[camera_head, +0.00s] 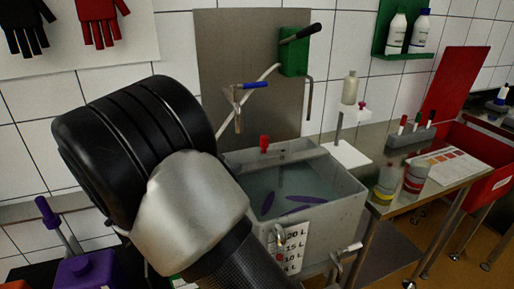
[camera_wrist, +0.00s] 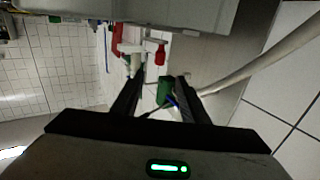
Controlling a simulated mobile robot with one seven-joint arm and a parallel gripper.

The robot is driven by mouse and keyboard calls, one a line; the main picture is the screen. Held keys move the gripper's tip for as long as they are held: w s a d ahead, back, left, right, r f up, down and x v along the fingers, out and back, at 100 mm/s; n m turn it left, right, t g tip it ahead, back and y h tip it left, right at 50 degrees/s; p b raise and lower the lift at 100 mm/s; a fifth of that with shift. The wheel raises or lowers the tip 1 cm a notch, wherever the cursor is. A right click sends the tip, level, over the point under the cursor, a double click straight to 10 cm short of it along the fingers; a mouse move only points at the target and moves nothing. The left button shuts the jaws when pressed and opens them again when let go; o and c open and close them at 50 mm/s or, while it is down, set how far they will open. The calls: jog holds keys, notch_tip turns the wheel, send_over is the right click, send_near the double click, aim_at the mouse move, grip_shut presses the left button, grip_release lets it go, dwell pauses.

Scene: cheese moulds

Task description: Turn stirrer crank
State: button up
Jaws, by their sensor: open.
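A green box (camera_head: 294,56) is mounted on the steel back panel above the vat (camera_head: 345,205), with a black-handled lever (camera_head: 301,32) at its top and a bent grey rod (camera_head: 309,99) hanging beside it. I cannot tell for sure which part is the stirrer crank. In the wrist view, my gripper (camera_wrist: 159,84) is open and empty, with its two dark fingers apart. A green thing (camera_wrist: 164,90) with a blue piece shows beyond and between the fingers, apart from them.
The vat holds greyish liquid with purple shapes, and a red knob (camera_head: 264,143) stands at its back rim. A blue-handled tool (camera_head: 255,86) and a pale hose (camera_wrist: 270,58) are near the panel. A steel table (camera_head: 379,150) with bottles stands right of the vat.

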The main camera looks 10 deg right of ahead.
aim_at(261, 143)
jog(key=b+x, duration=0.2)
jog(key=x, duration=1.5)
jog(key=shift+w+d+b, duration=0.15)
jog(key=shift+b, duration=0.25)
jog(key=shift+c, duration=0.4)
grip_shut()
